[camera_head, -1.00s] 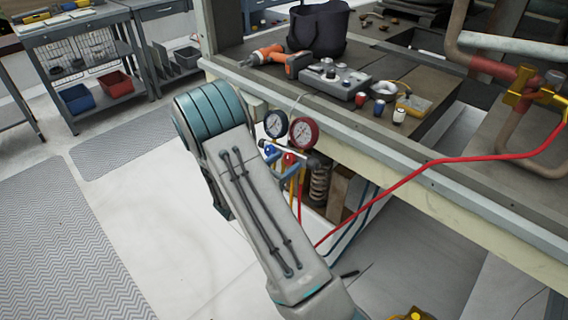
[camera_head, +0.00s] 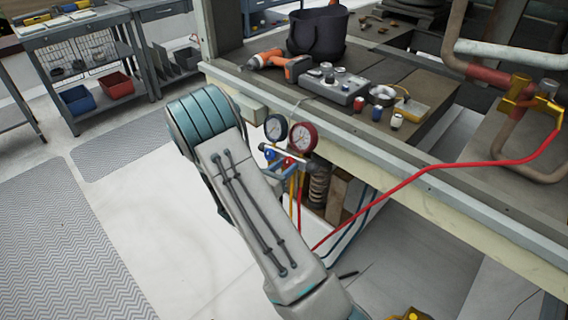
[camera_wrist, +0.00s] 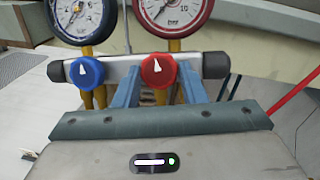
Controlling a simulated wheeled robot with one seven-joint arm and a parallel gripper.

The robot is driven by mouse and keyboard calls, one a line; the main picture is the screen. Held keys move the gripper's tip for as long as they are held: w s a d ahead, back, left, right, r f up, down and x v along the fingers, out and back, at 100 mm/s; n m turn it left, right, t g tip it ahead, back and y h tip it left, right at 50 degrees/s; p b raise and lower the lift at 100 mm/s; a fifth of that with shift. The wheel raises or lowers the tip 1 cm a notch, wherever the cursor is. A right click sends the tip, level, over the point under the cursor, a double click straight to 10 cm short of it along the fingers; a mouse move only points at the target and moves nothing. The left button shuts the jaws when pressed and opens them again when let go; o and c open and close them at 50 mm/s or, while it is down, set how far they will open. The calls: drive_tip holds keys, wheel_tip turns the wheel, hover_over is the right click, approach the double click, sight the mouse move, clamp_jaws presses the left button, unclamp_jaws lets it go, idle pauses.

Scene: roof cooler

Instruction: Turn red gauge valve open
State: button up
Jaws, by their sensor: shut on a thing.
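The red gauge valve is a round red knob with a white pointer mark, on the front of a silver manifold bar; it shows in the wrist view (camera_wrist: 157,73). The pointer is near upright, leaning slightly left. My gripper (camera_wrist: 159,82) has one blue-grey finger on each side of this knob and is shut on it. The red-rimmed gauge stands just above it in the wrist view (camera_wrist: 173,10) and in the head view (camera_head: 303,138). In the head view, the knob and fingers are small and hard to make out.
A blue knob (camera_wrist: 86,72) sits left of the red one, under a blue gauge (camera_head: 275,128). The manifold hangs at the workbench edge (camera_head: 400,152). A red hose (camera_head: 425,170) runs right to brass fittings. A drill (camera_head: 280,62) lies on the bench. The floor at left is clear.

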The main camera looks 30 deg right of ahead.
drive_tip(key=n+p, duration=0.1)
drive_tip(key=n, duration=0.1)
drive_tip(key=n+t+y+p, duration=0.1)
drive_tip(key=p, duration=0.1)
drive_tip(key=n+y+p, duration=0.1)
drive_tip(key=n, duration=0.1)
drive_tip(key=shift+s+r+n+p, duration=0.2)
drive_tip(key=shift+r+n+p, duration=0.1)
drive_tip(key=shift+r+p, duration=0.1)
drive_tip(key=n+y+p, duration=0.1)
drive_tip(key=n+p, duration=0.2)
drive_tip(key=n+y+p, duration=0.1)
drive_tip(key=n+p, duration=0.1)
drive_tip(key=p, duration=0.1)
drive_tip(key=shift+d+r+n, duration=0.15)
drive_tip(key=shift+r+n, duration=0.05)
drive_tip(key=shift+n, duration=0.2)
drive_tip(key=n+y+p, duration=0.1)
drive_tip(key=n+p, duration=0.3)
drive_tip(key=p, duration=0.1)
drive_tip(key=shift+r, duration=0.15)
drive_tip(key=n+g+y+p, duration=0.1)
drive_tip(key=n+p, duration=0.2)
drive_tip(key=shift+n, duration=0.4)
drive_tip(key=shift+g+p, duration=0.3)
drive_tip(key=o, duration=1)
drive_tip(key=shift+w, duration=0.1)
